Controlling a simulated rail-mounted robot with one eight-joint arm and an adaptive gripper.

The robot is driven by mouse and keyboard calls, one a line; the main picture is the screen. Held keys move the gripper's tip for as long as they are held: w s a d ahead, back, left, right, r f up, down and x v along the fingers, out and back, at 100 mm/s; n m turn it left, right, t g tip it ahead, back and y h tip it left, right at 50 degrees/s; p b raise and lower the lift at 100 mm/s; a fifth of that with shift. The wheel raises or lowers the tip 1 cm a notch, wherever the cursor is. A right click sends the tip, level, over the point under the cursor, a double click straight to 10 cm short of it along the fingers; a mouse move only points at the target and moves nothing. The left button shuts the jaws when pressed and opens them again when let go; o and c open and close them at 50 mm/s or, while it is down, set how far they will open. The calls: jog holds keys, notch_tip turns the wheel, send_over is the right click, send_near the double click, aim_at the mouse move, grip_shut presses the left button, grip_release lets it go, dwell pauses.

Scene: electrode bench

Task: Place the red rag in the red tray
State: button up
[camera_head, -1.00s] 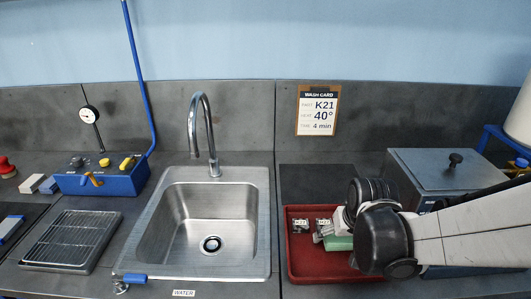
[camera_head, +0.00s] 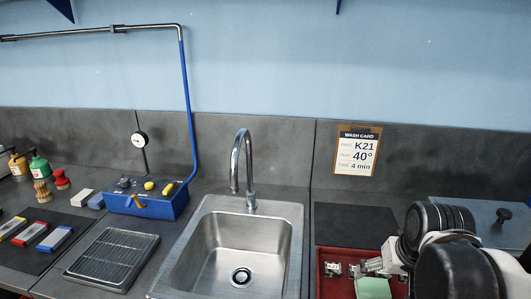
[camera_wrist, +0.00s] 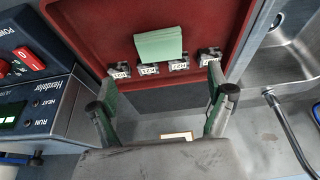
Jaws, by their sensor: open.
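The red tray (camera_head: 325,288) is at the lower right of the head view, partly hidden by my arm. It fills the top of the wrist view (camera_wrist: 90,18). A folded pale green cloth (camera_wrist: 160,43) lies in it. My gripper (camera_wrist: 160,105) is open and empty, its two green-padded fingers apart near the tray's edge. No clear red rag shows.
Several small labelled metal pieces (camera_wrist: 150,70) lie in the tray. The sink (camera_head: 240,245) with its tap (camera_head: 241,165) stands left of it, then a wire rack (camera_head: 112,258) and a blue control box (camera_head: 148,203). A heater unit (camera_wrist: 35,100) is at the wrist view's left.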

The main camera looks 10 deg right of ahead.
jog(key=s+a+r+n+t+y, duration=0.1)
jog(key=s+a+r+n+t, duration=0.1)
jog(key=a+r, duration=0.5)
jog(key=a+n+t, duration=0.1)
jog(key=a, duration=0.3)
jog(key=shift+r, duration=0.25)
